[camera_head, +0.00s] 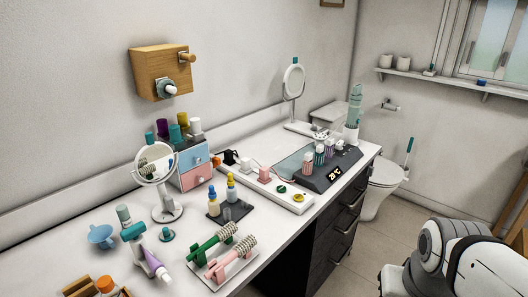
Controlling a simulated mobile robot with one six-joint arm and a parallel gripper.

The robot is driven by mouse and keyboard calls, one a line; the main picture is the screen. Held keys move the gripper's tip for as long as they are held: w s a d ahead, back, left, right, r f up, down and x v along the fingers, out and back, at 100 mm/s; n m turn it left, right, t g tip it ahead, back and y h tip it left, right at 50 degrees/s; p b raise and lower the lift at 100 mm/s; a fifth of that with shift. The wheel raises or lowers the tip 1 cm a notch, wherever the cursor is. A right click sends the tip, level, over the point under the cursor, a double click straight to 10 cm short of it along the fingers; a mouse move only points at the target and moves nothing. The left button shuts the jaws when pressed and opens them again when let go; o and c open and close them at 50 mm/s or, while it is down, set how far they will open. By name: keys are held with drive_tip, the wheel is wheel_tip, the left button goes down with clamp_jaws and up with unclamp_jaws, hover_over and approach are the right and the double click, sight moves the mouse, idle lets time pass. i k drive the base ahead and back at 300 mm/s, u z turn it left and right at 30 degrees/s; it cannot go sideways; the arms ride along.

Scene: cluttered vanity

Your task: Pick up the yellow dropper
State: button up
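Two small dropper bottles stand upright on a dark tray (236,212) on the white vanity top. The left one (213,208) has a yellow body and a blue top. The right one (231,192) has a blue body and a yellow top. I cannot tell which of them is the yellow dropper. Both stand free of any gripper. Parts of my own white and black body show at the lower right, but my gripper is not in view.
A round mirror (136,176) and pastel drawers (194,175) stand behind and left of the droppers. Hair-brush-like tools on a white tray (236,268) lie in front. A white power strip (293,203) lies to the right. The floor (397,219) right of the vanity looks clear.

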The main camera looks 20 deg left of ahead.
sight(230, 182)
drive_tip(key=u, duration=0.35)
drive_tip(key=i, duration=0.8)
drive_tip(key=u, duration=0.5)
drive_tip(key=k, duration=0.8)
drive_tip(key=u, duration=0.2)
drive_tip(key=i, duration=0.8)
drive_tip(key=z, duration=0.1)
